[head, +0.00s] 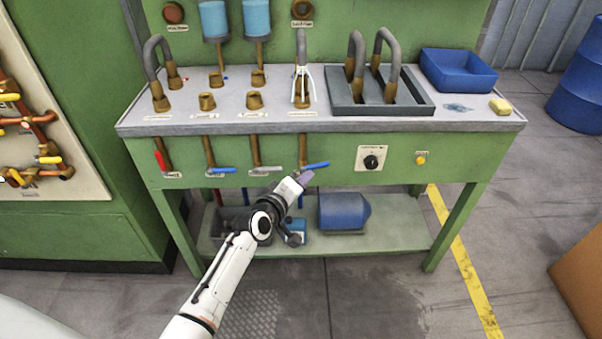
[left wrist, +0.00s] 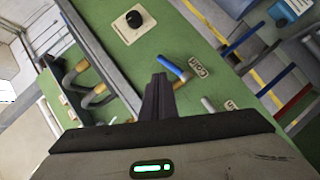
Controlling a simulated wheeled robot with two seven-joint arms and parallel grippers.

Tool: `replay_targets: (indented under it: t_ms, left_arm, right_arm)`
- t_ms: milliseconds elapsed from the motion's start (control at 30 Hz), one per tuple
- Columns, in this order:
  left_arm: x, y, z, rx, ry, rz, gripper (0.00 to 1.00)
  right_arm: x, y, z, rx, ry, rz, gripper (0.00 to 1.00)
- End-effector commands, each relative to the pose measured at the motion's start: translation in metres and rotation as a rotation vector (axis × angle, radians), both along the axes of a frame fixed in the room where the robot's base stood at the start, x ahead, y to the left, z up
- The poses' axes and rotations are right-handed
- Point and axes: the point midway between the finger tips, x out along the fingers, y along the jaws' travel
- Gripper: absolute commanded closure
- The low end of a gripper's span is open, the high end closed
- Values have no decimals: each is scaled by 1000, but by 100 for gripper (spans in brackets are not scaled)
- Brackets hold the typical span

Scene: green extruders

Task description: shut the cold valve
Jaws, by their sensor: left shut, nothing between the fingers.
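The cold valve has a blue lever (head: 315,165) on the rightmost vertical brass pipe (head: 303,148) under the bench top. The lever points right, roughly across the pipe. In the left wrist view the blue lever (left wrist: 172,67) lies just beyond my fingertips, beside a white label (left wrist: 198,66) that seems to read COLD. My left gripper (head: 305,177) is shut and empty, just below the lever in the head view. In the left wrist view its dark fingers (left wrist: 157,85) are together, close to the lever; I cannot tell whether they touch it. My right gripper is not in view.
Other levers on the bench front are red (head: 160,160), blue (head: 221,170) and grey (head: 265,169). A black knob (head: 371,161) and a yellow button (head: 420,159) sit to the right. A lower shelf (head: 390,225) holds a blue container (head: 343,210). Open floor lies in front.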

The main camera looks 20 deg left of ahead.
Motion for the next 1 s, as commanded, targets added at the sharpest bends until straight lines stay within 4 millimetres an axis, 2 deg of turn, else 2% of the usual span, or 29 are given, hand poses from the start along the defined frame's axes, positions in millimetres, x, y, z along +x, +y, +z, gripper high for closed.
replay_targets:
  t_ms: [233, 800, 900, 967, 1000]
  left_arm:
    - [-19, 1, 5, -1, 0, -1, 100]
    - [-22, 2, 3, 7, 3, -3, 100]
    - [-40, 1, -13, 69, 28, -26, 100]
    - [-62, -1, -32, 146, 58, -58, 100]
    - [-81, -4, -47, 211, 83, -88, 100]
  right_arm:
    - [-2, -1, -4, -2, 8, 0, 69]
    - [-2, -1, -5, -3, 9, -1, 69]
    - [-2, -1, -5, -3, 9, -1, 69]
    - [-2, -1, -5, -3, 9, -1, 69]
    - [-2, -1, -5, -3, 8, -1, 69]
